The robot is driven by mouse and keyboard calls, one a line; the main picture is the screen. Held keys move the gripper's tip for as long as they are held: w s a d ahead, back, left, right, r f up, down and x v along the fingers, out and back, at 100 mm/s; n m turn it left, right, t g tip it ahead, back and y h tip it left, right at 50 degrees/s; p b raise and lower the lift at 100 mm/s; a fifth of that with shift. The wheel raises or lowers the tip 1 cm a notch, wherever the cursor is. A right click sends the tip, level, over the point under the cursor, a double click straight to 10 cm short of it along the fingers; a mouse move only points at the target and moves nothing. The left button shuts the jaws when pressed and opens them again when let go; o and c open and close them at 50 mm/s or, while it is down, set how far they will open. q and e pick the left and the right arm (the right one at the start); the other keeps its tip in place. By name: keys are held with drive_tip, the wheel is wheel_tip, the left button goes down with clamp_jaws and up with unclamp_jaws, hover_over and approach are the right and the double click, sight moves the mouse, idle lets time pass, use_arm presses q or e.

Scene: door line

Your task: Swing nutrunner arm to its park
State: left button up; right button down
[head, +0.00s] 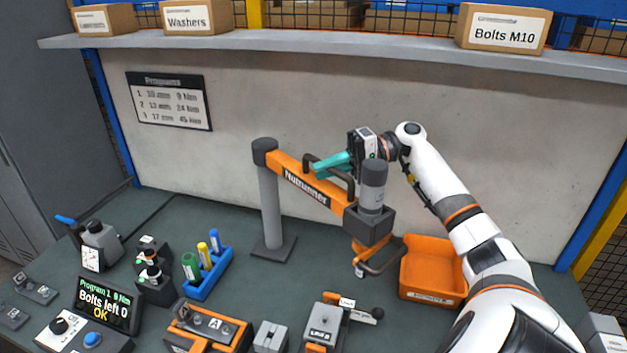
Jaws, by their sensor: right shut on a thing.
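The orange nutrunner arm (305,187) reaches right and toward me from a grey post (270,205) on the bench. Its free end carries the dark grey nutrunner (372,195), upright, with an orange lower part and a grey loop below. A black handle (350,185) rises along the top of the arm. My right gripper (332,166), with teal fingers, comes in from the right above the arm and is shut on the handle. The fingers partly hide the handle. My left gripper is not in view.
An orange bin (433,272) stands right of the nutrunner. A blue rack (208,273) with coloured sockets stands left of the post. A display (107,305) reads "Bolts left 0 OK". Several fixtures line the front edge. A shelf (330,42) with boxes runs above.

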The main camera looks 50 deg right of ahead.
drive_tip(key=shift+d+n+g+y, duration=0.35)
drive_tip(key=shift+d+g, duration=0.25)
drive_tip(key=shift+d, duration=0.35)
drive_tip(key=c, duration=1.4)
unclamp_jaws()
drive_tip(key=b+v, duration=0.3)
drive_tip(key=v, duration=0.9)
